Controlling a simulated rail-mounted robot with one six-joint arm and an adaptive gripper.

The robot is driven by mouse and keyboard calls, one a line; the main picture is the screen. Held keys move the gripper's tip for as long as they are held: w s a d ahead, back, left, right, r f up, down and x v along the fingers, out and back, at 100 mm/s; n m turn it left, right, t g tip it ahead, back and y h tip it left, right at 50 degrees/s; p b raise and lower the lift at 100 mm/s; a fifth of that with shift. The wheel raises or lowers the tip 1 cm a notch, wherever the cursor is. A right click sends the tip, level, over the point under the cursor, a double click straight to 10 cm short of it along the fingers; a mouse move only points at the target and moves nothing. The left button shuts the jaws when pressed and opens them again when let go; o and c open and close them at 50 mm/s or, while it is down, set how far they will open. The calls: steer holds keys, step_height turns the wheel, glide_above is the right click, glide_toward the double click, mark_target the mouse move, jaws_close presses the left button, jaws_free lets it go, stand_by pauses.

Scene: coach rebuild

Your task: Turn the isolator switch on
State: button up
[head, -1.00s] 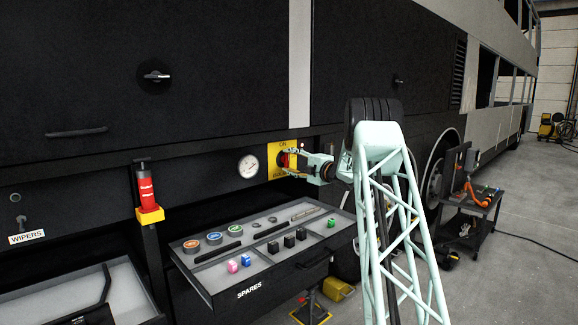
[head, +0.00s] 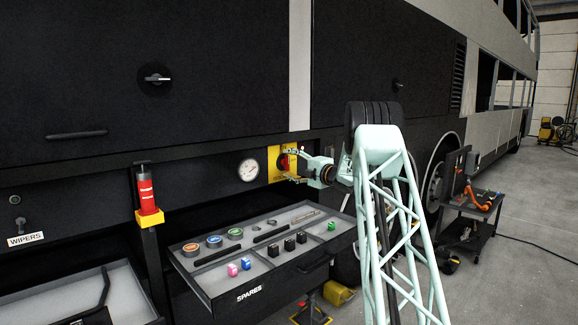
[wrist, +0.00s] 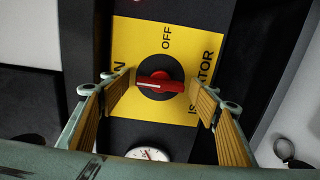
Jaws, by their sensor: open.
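The isolator switch has a red handle (wrist: 162,84) on a black round base, on a yellow plate (wrist: 139,40). In the wrist view the handle lies nearly level, its left end towards a label showing only an "N"; "OFF" reads above and part of "ISOLATOR" at right. In the head view the yellow plate (head: 275,170) is partly covered by my gripper (head: 291,166). My gripper (wrist: 161,92) is open, one finger on each side of the handle, with gaps between. I cannot tell how far the fingertips are from the plate.
A pressure gauge (head: 249,169) sits beside the plate. The open SPARES drawer (head: 225,292) juts out below, holding small parts. A red and yellow jack-like tool (head: 147,195) stands at left. A tool cart (head: 470,205) is at right.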

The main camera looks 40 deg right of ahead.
steer(key=shift+s, duration=0.1)
steer(key=s, duration=1.1)
steer(key=shift+s+d, duration=0.35)
steer(key=shift+s, duration=0.05)
steer(key=shift+r, duration=0.1)
stand_by(0.5)
steer(key=w+a+r+m+g+h, duration=0.15)
steer(key=a+r+m+h, duration=0.35)
steer(key=a+r, duration=0.65)
steer(key=s+a+r+m+g, duration=0.25)
steer(key=s+a+m, duration=0.2)
steer(key=a, duration=0.55)
steer(key=s+a+m+g, duration=0.4)
steer(key=s+a+m, duration=0.1)
steer(key=s+a, duration=1.35)
steer(key=s+a+f+m+g+y, duration=0.1)
steer(key=s+a+f, duration=0.3)
steer(key=s+a, duration=0.4)
steer(key=s+a+f+m+g+y, duration=0.1)
steer(key=s+a+f, duration=0.4)
steer(key=s, duration=1.5)
steer(key=s+a+f+m+g+y, duration=0.2)
steer(key=s+a+f+g, duration=0.2)
steer(key=s+a, duration=0.7)
steer(key=s, duration=0.3)
steer(key=shift+s+f+p, duration=0.25)
steer(key=shift+p, duration=0.1)
